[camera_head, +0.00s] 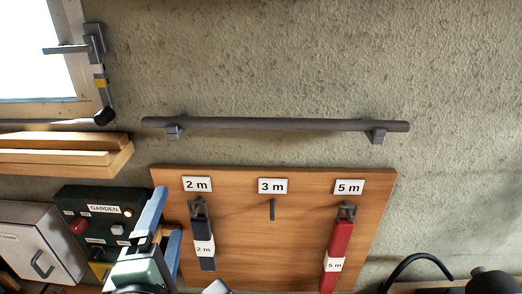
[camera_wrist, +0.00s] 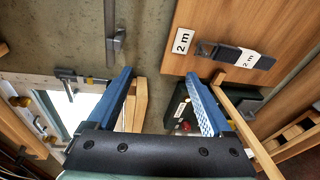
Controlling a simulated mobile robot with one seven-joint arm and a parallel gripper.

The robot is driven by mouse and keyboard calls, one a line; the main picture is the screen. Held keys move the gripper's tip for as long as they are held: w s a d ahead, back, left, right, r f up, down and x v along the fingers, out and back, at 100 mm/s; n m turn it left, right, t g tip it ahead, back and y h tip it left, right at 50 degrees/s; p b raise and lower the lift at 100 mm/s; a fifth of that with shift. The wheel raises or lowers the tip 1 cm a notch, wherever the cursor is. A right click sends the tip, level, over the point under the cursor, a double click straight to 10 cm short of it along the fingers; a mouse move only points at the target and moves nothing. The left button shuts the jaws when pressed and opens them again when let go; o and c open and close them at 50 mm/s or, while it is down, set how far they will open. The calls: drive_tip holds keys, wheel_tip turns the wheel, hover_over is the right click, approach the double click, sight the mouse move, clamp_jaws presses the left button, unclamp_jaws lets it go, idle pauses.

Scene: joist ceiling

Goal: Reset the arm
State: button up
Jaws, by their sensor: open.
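My gripper (camera_head: 167,213) is at the lower left of the head view, in front of the left edge of the wooden board. Its two blue fingers also show in the wrist view (camera_wrist: 160,77), spread apart with nothing between them. The wall and the ends of wooden planks show beyond the gap.
A wooden board (camera_head: 270,240) carries a grey 2 m strap (camera_head: 205,250), a red 5 m strap (camera_head: 336,240) and an empty 3 m hook (camera_head: 272,209). A grey rail (camera_head: 275,124) runs above. A dark GARDEN control box (camera_head: 85,215) and wooden planks (camera_head: 60,158) are left.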

drive_tip(key=w+d+r+m+t+b, duration=0.15)
drive_tip(key=d+r+m+t, duration=0.4)
drive_tip(key=r+m, duration=0.6)
drive_tip(key=s+d+r+m+t+h+b, duration=0.1)
drive_tip(key=s+d+r+m+t, duration=0.1)
drive_tip(key=r, duration=0.5)
drive_tip(key=s+d+r+m+t+h+b, duration=0.1)
drive_tip(key=s+d+r+m+t, duration=0.2)
drive_tip(key=s+d+r+m, duration=0.2)
wheel_tip(320, 180, up, 3)
drive_tip(key=shift+d+r+m+t+b, duration=0.15)
drive_tip(key=shift+d+m+t+b, duration=0.25)
drive_tip(key=shift+m, duration=0.65)
drive_tip(key=shift+s+a, duration=0.1)
